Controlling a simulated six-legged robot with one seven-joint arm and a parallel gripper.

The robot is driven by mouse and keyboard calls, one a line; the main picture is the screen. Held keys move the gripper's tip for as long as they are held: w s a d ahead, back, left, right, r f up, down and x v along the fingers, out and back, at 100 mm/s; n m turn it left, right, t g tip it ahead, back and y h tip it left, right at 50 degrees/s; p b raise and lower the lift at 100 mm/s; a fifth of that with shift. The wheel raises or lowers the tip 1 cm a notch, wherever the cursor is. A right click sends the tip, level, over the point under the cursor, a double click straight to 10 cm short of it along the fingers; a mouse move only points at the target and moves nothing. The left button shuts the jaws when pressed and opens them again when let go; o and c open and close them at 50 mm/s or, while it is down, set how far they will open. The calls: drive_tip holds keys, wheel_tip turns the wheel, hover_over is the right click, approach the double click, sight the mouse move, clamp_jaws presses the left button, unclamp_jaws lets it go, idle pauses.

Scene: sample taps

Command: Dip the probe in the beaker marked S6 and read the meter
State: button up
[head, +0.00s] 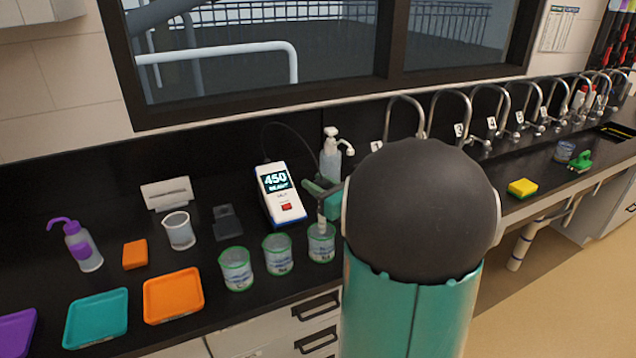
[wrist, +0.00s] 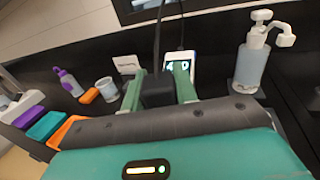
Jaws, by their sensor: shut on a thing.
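My gripper (head: 323,190) is shut on the probe (head: 321,214), whose pale stem points down into the rightmost of three beakers (head: 321,243). In the wrist view my teal fingers (wrist: 159,84) have the probe's black block between them, with a cable rising from it. The stem's tip is hidden inside the beaker. The middle beaker (head: 277,254) and left beaker (head: 236,268) stand beside it. Their labels are too small to read, so I cannot tell which is S6. The meter (head: 281,193) is lit and shows 450 above a small unreadable line.
A soap pump bottle (head: 331,157) stands right behind my gripper. A glass cup (head: 179,231), a dark stand (head: 228,222), an orange sponge (head: 135,254), a wash bottle (head: 82,247) and coloured trays (head: 173,295) lie left. Numbered taps (head: 452,118) line the back right.

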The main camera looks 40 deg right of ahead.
wheel_tip(320, 180, down, 7)
idle(1.5)
drive_tip(key=shift+r, duration=0.1)
idle(1.8)
drive_tip(key=shift+r, duration=4.6)
drive_tip(key=shift+r, duration=1.45)
